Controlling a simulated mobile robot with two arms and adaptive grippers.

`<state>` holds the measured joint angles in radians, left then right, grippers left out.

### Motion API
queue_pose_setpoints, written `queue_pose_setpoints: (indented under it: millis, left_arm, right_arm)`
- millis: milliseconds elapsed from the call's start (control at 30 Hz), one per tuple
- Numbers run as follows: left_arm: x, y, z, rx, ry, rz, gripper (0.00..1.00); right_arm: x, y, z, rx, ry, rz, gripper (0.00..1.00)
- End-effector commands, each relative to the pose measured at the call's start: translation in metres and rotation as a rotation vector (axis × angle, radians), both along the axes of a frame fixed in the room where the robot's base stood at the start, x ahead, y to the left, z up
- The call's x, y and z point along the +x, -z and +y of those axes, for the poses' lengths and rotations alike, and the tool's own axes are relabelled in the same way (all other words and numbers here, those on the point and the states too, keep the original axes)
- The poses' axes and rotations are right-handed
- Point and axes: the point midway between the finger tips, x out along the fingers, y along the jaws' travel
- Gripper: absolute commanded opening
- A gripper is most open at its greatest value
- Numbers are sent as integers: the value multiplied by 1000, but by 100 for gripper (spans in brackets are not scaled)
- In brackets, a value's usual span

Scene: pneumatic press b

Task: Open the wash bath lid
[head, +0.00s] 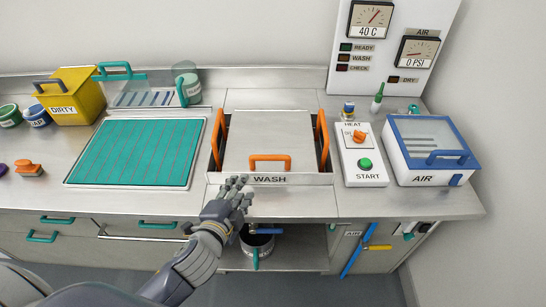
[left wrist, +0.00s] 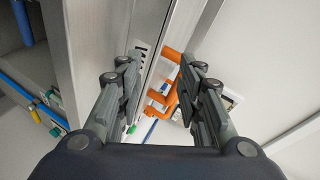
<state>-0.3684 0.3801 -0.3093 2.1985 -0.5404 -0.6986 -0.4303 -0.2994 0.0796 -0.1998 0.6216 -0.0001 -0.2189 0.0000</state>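The wash bath is set in the counter, with a front panel marked WASH (head: 270,180). Its flat metal lid (head: 268,128) lies shut over the middle, with an orange handle (head: 270,159) on its front edge. My left gripper (head: 236,183) is in front of the bath, below and left of that handle and apart from it. In the left wrist view the fingers (left wrist: 163,62) are spread and empty. Orange handle parts (left wrist: 172,85) show beyond the gap between them; which handle each belongs to is hard to tell. My right gripper is not in view.
Orange bars (head: 322,138) flank the lid. A HEAT and START control box (head: 362,155) and a blue-framed AIR box (head: 432,150) stand right. A teal ribbed mat (head: 135,152) lies left, a yellow DIRTY bin (head: 75,97) behind it. A dark pot (head: 257,245) sits below the counter.

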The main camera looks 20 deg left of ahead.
Motion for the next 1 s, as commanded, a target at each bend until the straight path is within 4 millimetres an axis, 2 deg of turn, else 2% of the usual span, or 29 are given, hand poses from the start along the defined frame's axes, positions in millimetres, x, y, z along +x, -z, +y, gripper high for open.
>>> queue_pose_setpoints:
  millis: [133, 300, 467, 800, 1000]
  left_arm:
    - [16, -22, -20, 174, 153, -132, 34]
    - [23, -29, -30, 242, 214, -184, 34]
    - [41, -28, -32, 241, 213, -186, 34]
    - [101, -16, -39, 238, 212, -183, 34]
    - [120, -11, -41, 237, 212, -182, 34]
  right_arm:
    - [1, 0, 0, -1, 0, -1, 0]
    - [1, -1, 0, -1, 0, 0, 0]
    - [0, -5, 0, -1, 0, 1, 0]
    - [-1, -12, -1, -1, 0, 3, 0]
    - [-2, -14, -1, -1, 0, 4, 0]
